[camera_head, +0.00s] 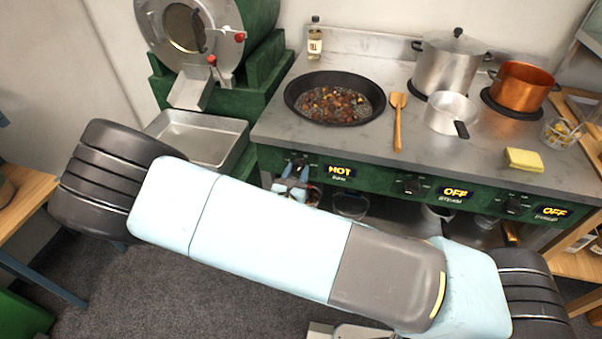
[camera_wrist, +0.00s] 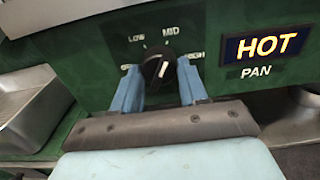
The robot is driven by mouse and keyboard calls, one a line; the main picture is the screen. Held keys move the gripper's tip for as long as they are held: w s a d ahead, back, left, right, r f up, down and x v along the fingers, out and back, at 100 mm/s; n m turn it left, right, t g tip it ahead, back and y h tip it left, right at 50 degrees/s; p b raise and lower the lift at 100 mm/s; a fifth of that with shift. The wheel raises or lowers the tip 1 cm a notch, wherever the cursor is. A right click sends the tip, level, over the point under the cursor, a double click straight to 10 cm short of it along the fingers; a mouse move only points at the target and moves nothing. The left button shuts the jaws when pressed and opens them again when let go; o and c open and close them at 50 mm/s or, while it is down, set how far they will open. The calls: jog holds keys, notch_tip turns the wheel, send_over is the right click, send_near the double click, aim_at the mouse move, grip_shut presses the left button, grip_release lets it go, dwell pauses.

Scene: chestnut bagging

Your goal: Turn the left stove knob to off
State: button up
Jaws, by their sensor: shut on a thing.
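The left stove knob (camera_wrist: 158,70) is a round black dial with a pale pointer mark on the green front panel, with LOW and MID lettered above it. The label (camera_wrist: 262,46) beside it reads HOT over PAN; it also shows in the head view (camera_head: 341,171). My gripper (camera_wrist: 158,84) has its two blue fingers on either side of the knob, shut on it. In the head view, my gripper (camera_head: 294,172) is at the panel below the pan, and my arm covers much of the foreground. The fingers partly hide the side lettering.
A black pan (camera_head: 333,98) of chestnuts sits on the stove top above the knob. The middle knob (camera_head: 411,186) and right knob (camera_head: 513,205) have labels reading OFF. A metal tray (camera_head: 204,137) stands left of the panel. A wooden spatula (camera_head: 398,121) lies on the counter.

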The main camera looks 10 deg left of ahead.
jog(key=shift+c, duration=1.4)
jog(key=shift+o, duration=1.1)
jog(key=shift+d, duration=0.55)
jog(key=shift+a, duration=0.25)
jog(key=shift+c, duration=1.3)
jog(key=shift+a, duration=0.15)
